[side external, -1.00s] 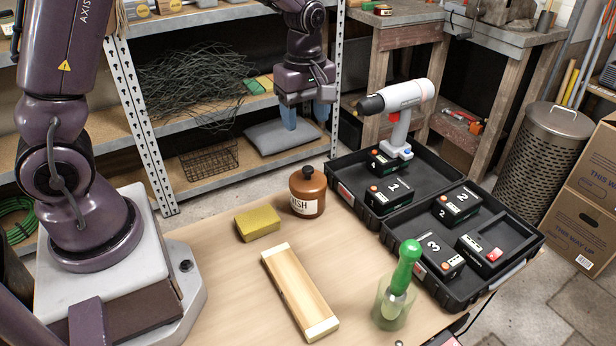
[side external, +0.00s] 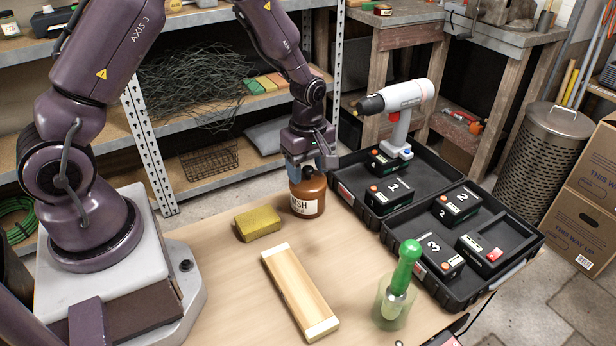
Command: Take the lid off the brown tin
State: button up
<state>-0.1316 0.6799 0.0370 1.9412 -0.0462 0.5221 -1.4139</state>
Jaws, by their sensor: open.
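The brown tin (side external: 308,196) stands upright on the wooden table, with a pale label on its front. Its lid is mostly hidden behind my gripper. My gripper (side external: 296,176) is open at the top of the tin, with a blue finger showing just above the tin's upper left. I cannot tell whether the fingers touch the lid.
A yellow sponge (side external: 258,223) lies left of the tin. A wooden tray (side external: 300,290) lies in front, and a green-handled brush stands in a clear jar (side external: 392,305). An open black case (side external: 440,285) with batteries and a white drill (side external: 398,105) stands to the right.

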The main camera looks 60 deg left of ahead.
jog(key=shift+f, duration=0.35)
jog(key=c, duration=1)
